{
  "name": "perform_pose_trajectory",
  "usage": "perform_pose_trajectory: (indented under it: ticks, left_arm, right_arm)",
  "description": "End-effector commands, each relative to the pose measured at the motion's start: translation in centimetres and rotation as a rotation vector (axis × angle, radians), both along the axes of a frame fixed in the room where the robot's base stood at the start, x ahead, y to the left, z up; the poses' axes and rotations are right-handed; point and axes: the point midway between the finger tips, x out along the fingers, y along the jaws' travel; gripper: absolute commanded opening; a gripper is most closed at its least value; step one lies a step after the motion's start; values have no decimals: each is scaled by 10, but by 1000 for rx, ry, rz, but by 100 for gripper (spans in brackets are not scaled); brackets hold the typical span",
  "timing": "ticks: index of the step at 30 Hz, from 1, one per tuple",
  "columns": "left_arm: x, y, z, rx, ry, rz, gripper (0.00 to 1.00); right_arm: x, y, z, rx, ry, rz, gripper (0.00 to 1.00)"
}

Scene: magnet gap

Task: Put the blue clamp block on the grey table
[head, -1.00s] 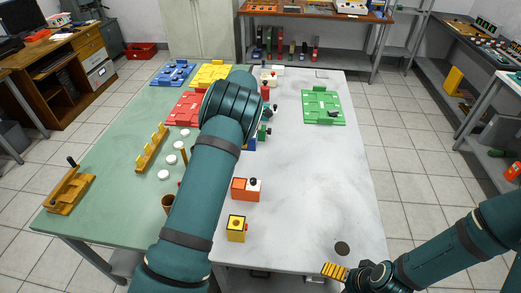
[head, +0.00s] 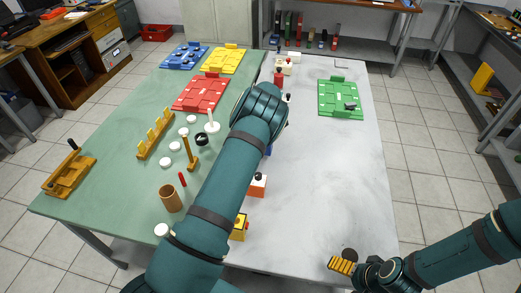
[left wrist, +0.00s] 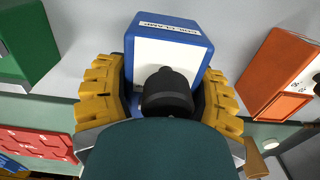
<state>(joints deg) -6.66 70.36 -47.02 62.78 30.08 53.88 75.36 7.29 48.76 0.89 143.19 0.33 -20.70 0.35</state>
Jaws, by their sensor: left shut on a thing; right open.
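The blue clamp block (left wrist: 165,35) has a white face, a label and a black knob. It sits between the yellow fingers of my left gripper (left wrist: 160,88), which is shut on it. In the head view my left forearm hides most of that gripper, and only a sliver of blue (head: 268,151) shows beside the arm. I cannot tell whether the block touches the surface below. The grey table (head: 325,180) is the pale right half of the work area. My right gripper (head: 342,265) is open and empty over its near right edge, beside a dark disc (head: 349,254).
An orange-and-white block (head: 258,186) and a yellow block (head: 239,228) stand partly behind my left arm. A green plate (head: 341,99) lies at the far right of the grey table. The green table (head: 110,195) holds red, yellow and blue plates. The grey table's middle right is clear.

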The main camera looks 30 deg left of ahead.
Motion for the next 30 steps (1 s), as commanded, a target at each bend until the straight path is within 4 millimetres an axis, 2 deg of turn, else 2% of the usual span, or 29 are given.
perform_pose_trajectory:
  ticks: [9,20,21,23,30]
  left_arm:
    - [0,0,-35,1,-1,0,16]
    - [0,0,-39,0,-1,0,16]
    - [0,0,-38,0,0,0,76]
    - [0,0,-38,0,0,0,94]
    - [0,0,-38,0,0,0,94]
  right_arm:
    - [-1,0,-4,0,2,2,100]
    - [-2,0,-7,1,5,4,100]
    - [-2,0,-6,1,5,4,100]
    - [-2,0,-6,1,5,4,100]
    - [-2,0,-6,1,4,4,100]
